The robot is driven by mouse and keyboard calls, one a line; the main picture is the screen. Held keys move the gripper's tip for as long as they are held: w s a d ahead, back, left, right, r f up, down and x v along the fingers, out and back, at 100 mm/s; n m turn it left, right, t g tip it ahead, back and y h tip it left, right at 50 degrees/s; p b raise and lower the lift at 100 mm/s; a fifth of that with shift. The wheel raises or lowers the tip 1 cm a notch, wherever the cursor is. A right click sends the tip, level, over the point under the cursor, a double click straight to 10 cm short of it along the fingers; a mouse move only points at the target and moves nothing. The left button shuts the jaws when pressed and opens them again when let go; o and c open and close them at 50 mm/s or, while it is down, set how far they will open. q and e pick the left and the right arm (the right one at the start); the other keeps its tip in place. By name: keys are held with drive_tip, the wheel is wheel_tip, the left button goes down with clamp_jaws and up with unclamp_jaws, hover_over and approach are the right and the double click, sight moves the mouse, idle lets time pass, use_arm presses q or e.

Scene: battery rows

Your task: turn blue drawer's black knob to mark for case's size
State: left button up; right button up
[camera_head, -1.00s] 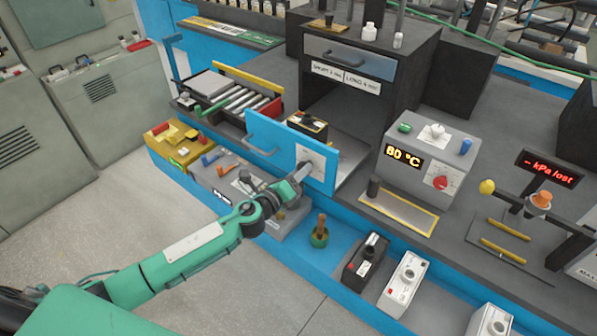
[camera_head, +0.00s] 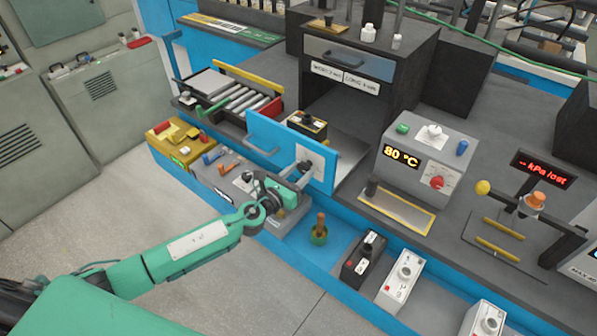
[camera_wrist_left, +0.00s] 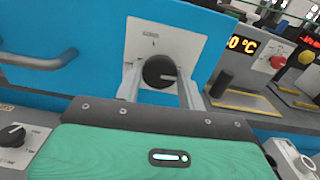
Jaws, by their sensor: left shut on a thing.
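The blue drawer front (camera_head: 290,150) stands pulled out from the dark cabinet. Its pale plate (camera_head: 318,158) carries the black knob (camera_head: 304,167), which also shows in the left wrist view (camera_wrist_left: 158,72). There a light pointer line on the knob points to the right. Small marks on the plate are too small to read. My left gripper (camera_wrist_left: 160,82) is shut on the black knob, one finger on each side. In the head view my left gripper (camera_head: 299,176) partly hides the knob. A dark case with a yellow band (camera_head: 307,125) sits behind the drawer front.
A label (camera_head: 345,78) on the cabinet reads SHORT and LONG with small figures. A bar handle (camera_head: 262,146) juts from the drawer front, left of the knob.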

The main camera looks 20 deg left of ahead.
use_arm(q)
drive_tip(key=shift+f+m, duration=0.15)
drive_tip(key=shift+m, duration=0.15)
drive_tip(key=o, duration=1)
drive_tip(key=shift+s, duration=0.1)
drive_tip(key=shift+b+v, duration=1.7)
drive_tip(key=shift+v, duration=5.1)
